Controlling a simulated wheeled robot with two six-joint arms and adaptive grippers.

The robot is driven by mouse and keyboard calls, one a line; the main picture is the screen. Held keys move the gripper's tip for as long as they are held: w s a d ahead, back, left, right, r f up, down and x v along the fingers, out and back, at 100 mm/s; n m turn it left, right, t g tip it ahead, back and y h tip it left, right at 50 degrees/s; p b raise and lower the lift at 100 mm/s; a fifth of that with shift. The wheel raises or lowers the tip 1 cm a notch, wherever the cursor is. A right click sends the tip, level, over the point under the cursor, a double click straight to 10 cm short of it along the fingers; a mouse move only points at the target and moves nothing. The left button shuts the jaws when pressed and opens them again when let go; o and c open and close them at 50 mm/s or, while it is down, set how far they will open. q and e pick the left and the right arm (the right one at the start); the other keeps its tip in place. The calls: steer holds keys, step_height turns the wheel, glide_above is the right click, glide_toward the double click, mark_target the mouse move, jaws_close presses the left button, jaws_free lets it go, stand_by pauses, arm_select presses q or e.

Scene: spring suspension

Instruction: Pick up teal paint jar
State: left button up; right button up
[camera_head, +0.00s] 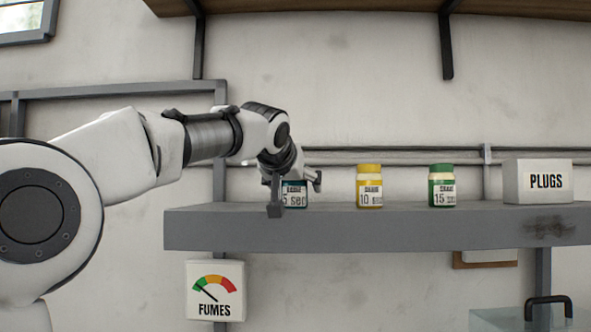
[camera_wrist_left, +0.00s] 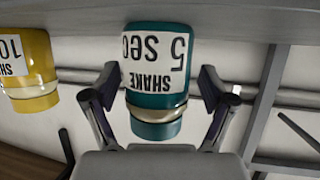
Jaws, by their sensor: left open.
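The teal paint jar (camera_head: 294,197) stands upright on the grey shelf (camera_head: 380,230), partly hidden behind my left gripper (camera_head: 291,193). Its label reads "5 sec". In the left wrist view the teal jar (camera_wrist_left: 157,80) appears upside down, with its label facing the camera. The left gripper (camera_wrist_left: 160,95) is open there, with one finger on each side of the jar. Small gaps show between the fingers and the jar. My right gripper is in neither view.
A yellow jar (camera_head: 369,187) and a green jar (camera_head: 441,187) stand to the right on the shelf. A "PLUGS" box (camera_head: 538,182) is farther right. Wall pipes (camera_head: 400,157) run behind. A "FUMES" gauge (camera_head: 215,290) hangs below the shelf.

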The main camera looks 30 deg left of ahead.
arm_select(q)
steer(key=shift+d+r, duration=0.1)
steer(key=shift+r, duration=0.1)
steer(key=shift+v, duration=0.85)
steer(key=shift+s+d+f, duration=0.1)
steer(key=shift+f, duration=0.05)
steer(key=shift+c, duration=0.7)
steer(key=shift+w+a+f, duration=0.2)
steer(key=shift+w+f, duration=0.1)
steer(key=shift+w, duration=0.25)
steer(key=c, duration=1.3)
steer(key=shift+s+d+r, duration=0.1)
steer(key=shift+s, duration=0.05)
steer(key=shift+c, duration=0.2)
steer(key=shift+r, duration=0.15)
